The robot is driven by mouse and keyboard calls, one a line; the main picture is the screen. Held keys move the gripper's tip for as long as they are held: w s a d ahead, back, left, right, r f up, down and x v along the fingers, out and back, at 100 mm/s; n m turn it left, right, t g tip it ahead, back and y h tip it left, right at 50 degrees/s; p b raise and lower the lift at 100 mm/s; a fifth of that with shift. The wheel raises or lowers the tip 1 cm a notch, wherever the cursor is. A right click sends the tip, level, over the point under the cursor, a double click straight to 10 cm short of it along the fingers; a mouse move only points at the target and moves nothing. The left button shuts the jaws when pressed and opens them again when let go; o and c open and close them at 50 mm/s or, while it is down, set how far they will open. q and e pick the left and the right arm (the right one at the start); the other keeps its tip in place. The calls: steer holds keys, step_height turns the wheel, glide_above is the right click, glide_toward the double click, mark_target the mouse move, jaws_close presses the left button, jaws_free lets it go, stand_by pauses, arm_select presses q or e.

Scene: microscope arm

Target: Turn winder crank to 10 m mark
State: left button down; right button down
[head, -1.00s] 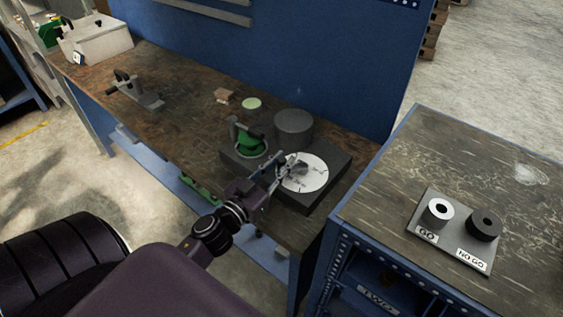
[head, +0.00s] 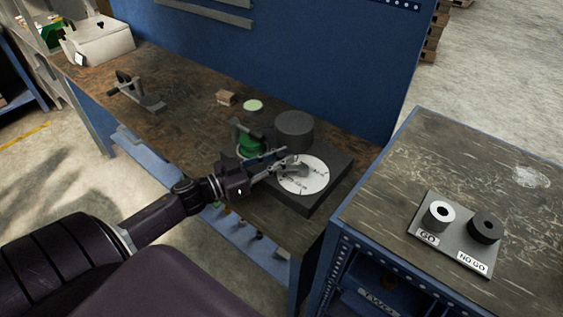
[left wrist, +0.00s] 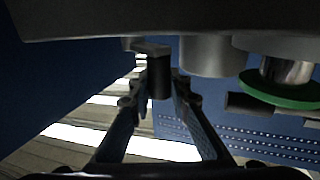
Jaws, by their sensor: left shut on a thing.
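The winder is a dark base block (head: 322,203) on the wooden bench, bearing a white marked dial (head: 305,183), a grey cylinder (head: 294,126) and a green spool (head: 251,146). My left gripper (head: 282,166) reaches in from the left over the dial. Its fingers are shut on the crank's dark knob (left wrist: 159,78), seen between them in the left wrist view. The grey crank arm lies over the upper-left part of the dial, partly hidden by the fingers. The dial's marks are too small to read. My right gripper is not in view.
A blue panel (head: 290,55) stands behind the bench. A small wooden block (head: 226,97), a pale green disc (head: 253,105) and a metal stand (head: 137,92) are farther along it. At the right, another bench holds a plate with GO and NO GO rings (head: 485,228).

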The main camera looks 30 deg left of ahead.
arm_select(q)
steer(key=shift+w+a+f+m+g+h+b, duration=0.1)
steer(key=shift+w+a+m+g+h+b, duration=0.1)
steer(key=shift+w+m+g+h+b, duration=0.25)
steer(key=shift+w+a+f+m+g+h+b, duration=0.15)
steer(key=shift+m+g+h+b, duration=0.1)
steer(key=shift+m+h+b, duration=0.4)
steer(key=shift+w+r+m+g+h+b, duration=0.25)
steer(key=shift+m+g+h+b, duration=0.3)
steer(key=shift+h+b, duration=0.3)
steer(key=c, duration=1.8)
jaws_free()
steer(key=shift+o, duration=0.2)
steer(key=shift+s+a+f, duration=0.1)
steer(key=shift+s+a, duration=0.25)
steer(key=shift+s, duration=0.1)
steer(key=v, duration=1.1)
steer(key=shift+w+a, duration=0.1)
steer(key=shift+w, duration=0.05)
